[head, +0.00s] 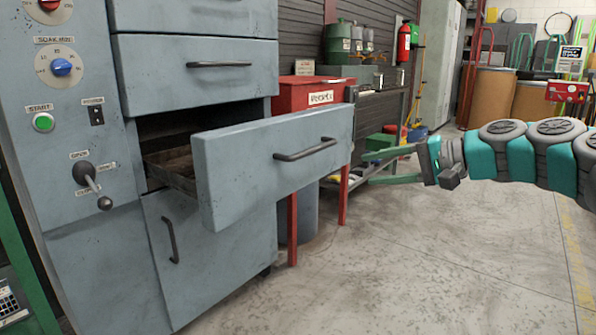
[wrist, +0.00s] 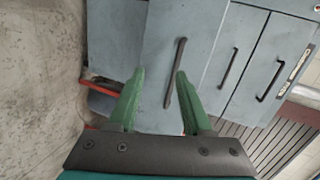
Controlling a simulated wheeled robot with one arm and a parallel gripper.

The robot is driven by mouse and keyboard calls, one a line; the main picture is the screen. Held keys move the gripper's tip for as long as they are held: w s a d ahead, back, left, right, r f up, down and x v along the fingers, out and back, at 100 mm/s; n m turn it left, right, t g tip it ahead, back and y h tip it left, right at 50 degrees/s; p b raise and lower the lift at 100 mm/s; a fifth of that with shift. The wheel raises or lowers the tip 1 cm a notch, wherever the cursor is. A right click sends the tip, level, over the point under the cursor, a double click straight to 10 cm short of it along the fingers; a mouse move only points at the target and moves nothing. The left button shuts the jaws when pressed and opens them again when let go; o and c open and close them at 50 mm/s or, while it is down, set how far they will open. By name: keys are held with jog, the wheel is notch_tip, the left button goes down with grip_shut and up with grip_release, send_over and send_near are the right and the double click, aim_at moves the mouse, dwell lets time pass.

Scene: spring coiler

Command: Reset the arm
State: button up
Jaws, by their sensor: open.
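My gripper (head: 366,167) is to the right of the grey-blue cabinet in the head view, its green fingers pointing left toward the pulled-out drawer (head: 235,175). The fingers are apart and hold nothing. In the wrist view my gripper (wrist: 160,73) faces the drawer front (wrist: 215,22), and the dark bar handle (wrist: 175,72) shows between and beyond the fingertips. The same drawer handle (head: 305,150) is clear of the fingers in the head view. My teal and grey arm reaches in from the right edge.
Closed drawers (head: 200,65) sit above the open one, and a door with a handle (head: 172,240) is below. A red stand (head: 310,95) and a cluttered bench (head: 378,95) are behind. The concrete floor (head: 400,270) in front is clear.

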jog(key=s+a+f+n+g+h+p, duration=0.2)
jog(key=s+a+f+g, duration=0.15)
jog(key=s+a, duration=0.35)
jog(key=s+a+f+n+g+h+p, duration=0.25)
jog(key=s+a+f, duration=0.2)
jog(key=s, duration=0.45)
jog(key=s+d+f+g+h+p, duration=0.1)
jog(key=s+d+f+h, duration=0.1)
jog(key=s, duration=0.5)
jog(key=s+d+f+g+h+p, duration=0.1)
jog(key=s+d+f+h+p, duration=0.1)
jog(key=s+d+f, duration=0.3)
jog(key=s+d+f+n+g+h+p, duration=0.1)
jog(key=s+d+f+h, duration=0.2)
jog(key=s+f, duration=0.3)
jog(key=s, duration=0.4)
jog(key=shift+d, duration=0.35)
